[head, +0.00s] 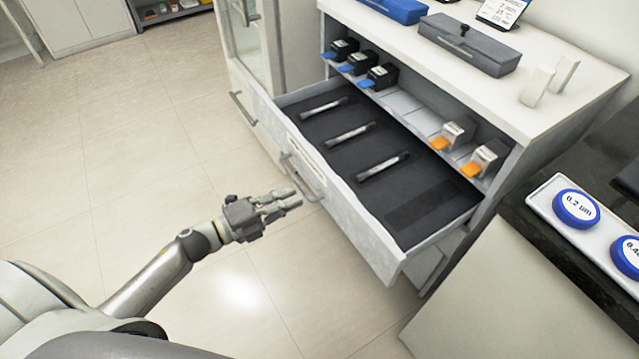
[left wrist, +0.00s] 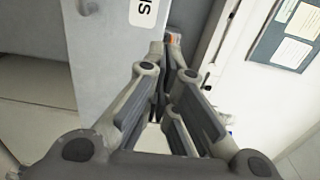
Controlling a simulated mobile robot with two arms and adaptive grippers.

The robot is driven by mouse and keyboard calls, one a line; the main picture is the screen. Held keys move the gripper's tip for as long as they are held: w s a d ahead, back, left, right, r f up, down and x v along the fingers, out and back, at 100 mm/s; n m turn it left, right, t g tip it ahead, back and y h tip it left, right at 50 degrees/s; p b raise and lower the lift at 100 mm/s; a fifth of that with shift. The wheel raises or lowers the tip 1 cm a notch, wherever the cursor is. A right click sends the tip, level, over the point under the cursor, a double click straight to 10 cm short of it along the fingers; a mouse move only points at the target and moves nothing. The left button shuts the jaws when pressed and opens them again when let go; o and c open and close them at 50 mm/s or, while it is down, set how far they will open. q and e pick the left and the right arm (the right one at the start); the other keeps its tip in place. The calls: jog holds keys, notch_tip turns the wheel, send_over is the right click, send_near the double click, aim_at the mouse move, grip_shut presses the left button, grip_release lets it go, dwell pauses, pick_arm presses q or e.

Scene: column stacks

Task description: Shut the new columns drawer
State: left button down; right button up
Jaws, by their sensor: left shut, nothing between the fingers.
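The drawer (head: 362,217) stands pulled out from the white cabinet, with a dark lining and three slim metal columns (head: 349,134) lying in it, spaced apart. Its front carries a bar handle (head: 303,177) and a label strip. My left gripper (head: 296,197) is shut and empty, in front of the drawer front near the handle; whether it touches the front I cannot tell. In the left wrist view the shut fingers (left wrist: 172,75) point at a grey panel with part of a white label (left wrist: 146,12). My right gripper is not in view.
A shelf above the drawer holds three black-and-blue items (head: 360,65) and two grey-and-orange ones (head: 484,158). A dark box (head: 469,45) stands on the cabinet top. A dark counter with a white tray (head: 548,195) is at right. The floor at left is clear.

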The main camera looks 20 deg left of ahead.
aim_at(329, 179)
pick_arm(q)
jog(key=x, duration=0.8)
jog(key=shift+w+d, duration=0.1)
jog(key=shift+w, duration=0.05)
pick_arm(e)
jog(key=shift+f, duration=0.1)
